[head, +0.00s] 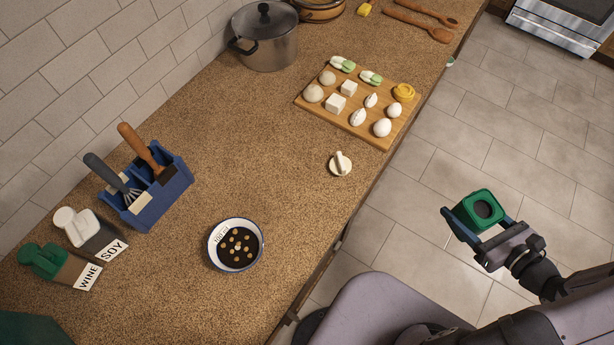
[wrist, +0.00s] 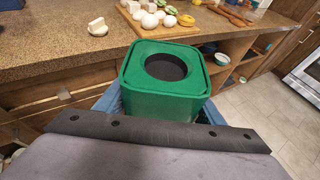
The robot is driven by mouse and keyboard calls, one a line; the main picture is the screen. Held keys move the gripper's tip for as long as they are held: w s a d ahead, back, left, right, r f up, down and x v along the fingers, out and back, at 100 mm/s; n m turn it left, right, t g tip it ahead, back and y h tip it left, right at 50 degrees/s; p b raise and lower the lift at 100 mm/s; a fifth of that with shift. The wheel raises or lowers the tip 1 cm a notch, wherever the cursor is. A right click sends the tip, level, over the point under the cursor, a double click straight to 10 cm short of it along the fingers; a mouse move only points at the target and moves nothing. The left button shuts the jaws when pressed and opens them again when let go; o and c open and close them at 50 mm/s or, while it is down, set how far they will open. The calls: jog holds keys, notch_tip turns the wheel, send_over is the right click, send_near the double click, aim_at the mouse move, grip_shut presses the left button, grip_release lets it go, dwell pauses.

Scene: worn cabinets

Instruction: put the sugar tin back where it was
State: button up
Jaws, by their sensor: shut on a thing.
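My gripper (head: 477,222) is shut on a square green tin (head: 483,208) with a round dark top. No label shows on it, so I cannot tell whether it is the sugar tin. The tin looks about upright. I hold it out over the floor, to the right of the counter edge and apart from the counter. In the wrist view the green tin (wrist: 164,80) fills the middle, with the blue fingers on both its sides, partly hidden behind a dark bar.
On the counter (head: 290,130) are a board (head: 375,130) of food, a white knob-like piece (head: 340,164), a bowl (head: 213,262) of dark liquid, a blue caddy (head: 180,185), soy (head: 110,249) and wine (head: 87,277) containers and a pot (head: 270,50). Bare counter lies between them.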

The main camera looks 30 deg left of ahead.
jog(key=s+a+r+n+g+b, duration=0.1)
jog(key=s+a+n+g, duration=0.2)
jog(key=a, duration=0.7)
jog(key=s+a+r+n+g+b, duration=0.1)
jog(key=s+a+n+g, duration=0.3)
jog(key=a, duration=0.6)
jog(key=s+a+n+g+y+b, duration=0.1)
jog(key=s+a+n+g, duration=0.2)
jog(key=a, duration=0.7)
jog(key=shift+s+r+n+g, duration=0.15)
jog(key=shift+s+r+g, duration=0.05)
jog(key=shift+s+g, duration=0.35)
jog(key=shift+s+r+n+g, duration=0.2)
jog(key=shift+s+g, duration=0.25)
jog(key=shift+s, duration=0.15)
jog(key=s+a+r+n+g+b, duration=0.2)
jog(key=s+a+r, duration=0.2)
jog(key=s+a, duration=0.65)
jog(key=w+a+m+t+y, duration=0.1)
jog(key=w+a+m+t, duration=0.2)
jog(key=w+m+t, duration=0.3)
jog(key=shift+w+a+r+t, duration=0.25)
jog(key=shift+w+r+t, duration=0.15)
jog(key=shift+w, duration=1.25)
jog(key=shift+f, duration=0.1)
jog(key=shift+f+p, duration=0.55)
jog(key=shift+f, duration=2.5)
